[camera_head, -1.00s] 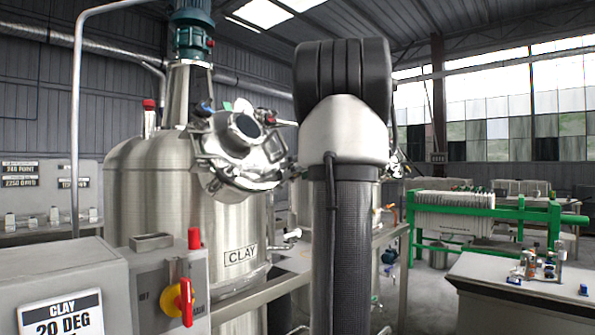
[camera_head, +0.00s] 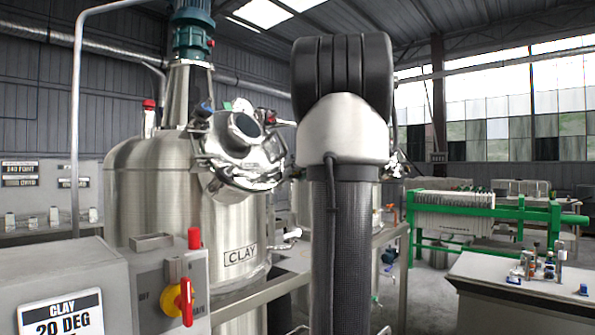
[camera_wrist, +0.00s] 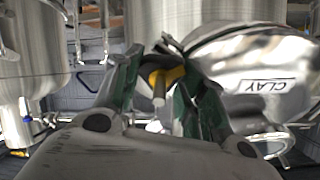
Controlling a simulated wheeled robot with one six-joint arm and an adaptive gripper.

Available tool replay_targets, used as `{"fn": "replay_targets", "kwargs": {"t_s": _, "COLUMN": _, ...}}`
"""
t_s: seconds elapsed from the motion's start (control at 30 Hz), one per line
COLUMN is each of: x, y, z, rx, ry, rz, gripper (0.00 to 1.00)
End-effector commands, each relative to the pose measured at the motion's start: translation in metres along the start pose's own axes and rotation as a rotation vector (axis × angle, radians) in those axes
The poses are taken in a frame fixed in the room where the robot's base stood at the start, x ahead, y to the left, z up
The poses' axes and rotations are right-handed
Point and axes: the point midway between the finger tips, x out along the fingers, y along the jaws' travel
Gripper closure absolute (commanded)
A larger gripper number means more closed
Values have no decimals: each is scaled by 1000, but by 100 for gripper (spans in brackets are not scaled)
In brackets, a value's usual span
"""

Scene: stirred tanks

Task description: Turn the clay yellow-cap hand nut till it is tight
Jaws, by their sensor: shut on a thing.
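The clay tank (camera_head: 165,190) is a brushed steel vessel with a CLAY plate, at left in the head view. Its round manway lid (camera_head: 240,150) is on the upper right side, with several coloured-cap nuts around it. In the wrist view the yellow-cap hand nut (camera_wrist: 168,75) sits between the green-padded fingers of my gripper (camera_wrist: 160,92). My gripper is shut on it. A pale stud end (camera_wrist: 159,101) sticks out below the yellow cap. In the head view my arm hides the gripper and the yellow nut. The nut's tightness cannot be seen.
A grey control box (camera_head: 150,285) with a red and yellow switch stands at the front left. A steel railing (camera_head: 270,290) runs beside the tank. A green filter press (camera_head: 480,215) and a bench (camera_head: 530,290) stand at the right.

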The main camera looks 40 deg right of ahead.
Motion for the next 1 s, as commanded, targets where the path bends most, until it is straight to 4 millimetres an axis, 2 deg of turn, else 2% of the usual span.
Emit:
{"fn": "replay_targets", "kwargs": {"t_s": 0.7, "x": 0, "y": 1, "z": 0, "rx": 664, "ry": 1, "rz": 112, "gripper": 83}}
{"fn": "replay_targets", "kwargs": {"t_s": 1.0, "x": 0, "y": 1, "z": 0, "rx": 894, "ry": 0, "rz": 150, "gripper": 83}}
